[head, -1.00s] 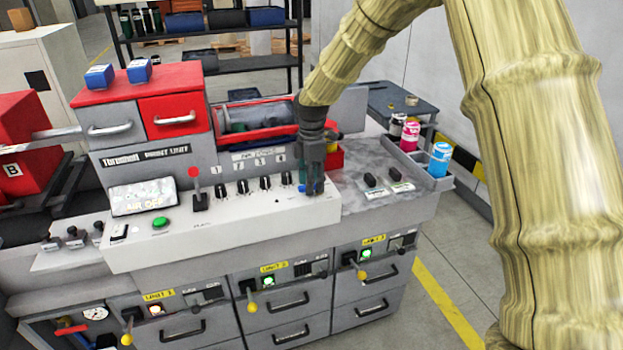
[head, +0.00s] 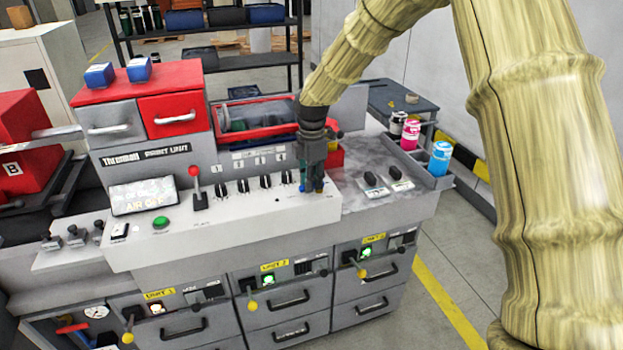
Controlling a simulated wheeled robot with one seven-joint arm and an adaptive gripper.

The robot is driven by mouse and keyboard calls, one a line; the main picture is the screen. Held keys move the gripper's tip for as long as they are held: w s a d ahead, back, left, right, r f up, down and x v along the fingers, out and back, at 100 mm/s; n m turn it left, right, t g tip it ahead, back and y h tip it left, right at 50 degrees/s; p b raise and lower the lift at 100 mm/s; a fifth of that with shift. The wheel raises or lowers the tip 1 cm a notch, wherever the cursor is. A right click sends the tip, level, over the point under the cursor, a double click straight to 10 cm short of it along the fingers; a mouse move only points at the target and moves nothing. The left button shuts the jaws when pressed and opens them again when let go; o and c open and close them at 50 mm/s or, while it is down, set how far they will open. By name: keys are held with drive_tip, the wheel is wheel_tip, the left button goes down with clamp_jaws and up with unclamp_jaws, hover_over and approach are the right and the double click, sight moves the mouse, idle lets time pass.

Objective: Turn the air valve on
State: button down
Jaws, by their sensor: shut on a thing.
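My gripper (head: 313,187) points down at the right end of the white control panel (head: 235,212). Its fingers are shut on a small blue part, which I take to be the air valve's handle (head: 302,188). Only a sliver of blue shows at the left of the fingers; they hide the rest, so I cannot tell which way the handle points. The screen (head: 144,196) at the panel's left reads "AIR OFF".
A row of black knobs (head: 265,181) and a red-topped lever (head: 195,171) stand left of my gripper. A grey side top with two black switches (head: 371,179) lies to the right. Pink and blue bottles (head: 440,157) stand beyond it.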

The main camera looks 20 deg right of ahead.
drive_tip(key=n+p, duration=0.1)
drive_tip(key=n, duration=0.1)
drive_tip(key=s+n+p, duration=0.1)
drive_tip(key=n, duration=0.1)
drive_tip(key=n+p, duration=0.1)
drive_tip(key=n, duration=0.1)
drive_tip(key=shift+s+d, duration=0.2)
drive_tip(key=shift+d, duration=0.05)
drive_tip(key=shift+s+d+f+n+p, duration=0.15)
drive_tip(key=shift+n+p, duration=0.25)
drive_tip(key=shift+n, duration=0.45)
drive_tip(key=shift+s+d+r+n+p, duration=0.1)
drive_tip(key=shift+n+p, duration=0.25)
drive_tip(key=shift+n, duration=0.45)
drive_tip(key=shift+s+d+f+n+p, duration=0.15)
drive_tip(key=shift+n+p, duration=0.25)
drive_tip(key=shift+n, duration=0.45)
drive_tip(key=c, duration=1.4)
unclamp_jaws()
drive_tip(key=shift+w, duration=0.1)
drive_tip(key=shift+o, duration=0.2)
drive_tip(key=shift+r, duration=0.1)
wheel_tip(320, 180, up, 12)
drive_tip(key=shift+d, duration=0.1)
